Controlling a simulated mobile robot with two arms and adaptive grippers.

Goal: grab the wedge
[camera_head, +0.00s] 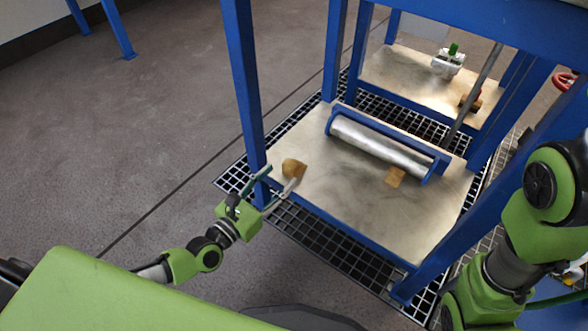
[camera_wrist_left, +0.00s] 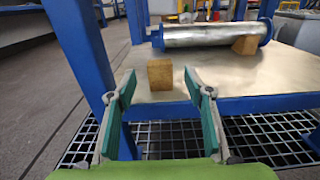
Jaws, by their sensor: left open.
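A small wooden wedge (camera_head: 294,168) sits on the metal plate (camera_head: 335,190) near its left corner in the head view. In the left wrist view this wedge (camera_wrist_left: 160,75) stands ahead, between the finger lines. My left gripper (camera_head: 278,179) is open and empty, its fingers pointing at the wedge at the plate's edge. In the left wrist view the open fingers (camera_wrist_left: 163,95) show on either side, short of the wedge. A second wooden wedge (camera_head: 395,177) lies against the metal cylinder (camera_head: 380,146); it also shows in the left wrist view (camera_wrist_left: 245,45). My right gripper is not seen.
A blue post (camera_head: 245,90) rises close to the left gripper, also large at left in the wrist view (camera_wrist_left: 82,50). Blue end brackets (camera_head: 437,168) hold the cylinder. Dark grating (camera_head: 320,235) surrounds the plate. Open floor (camera_head: 150,120) lies left.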

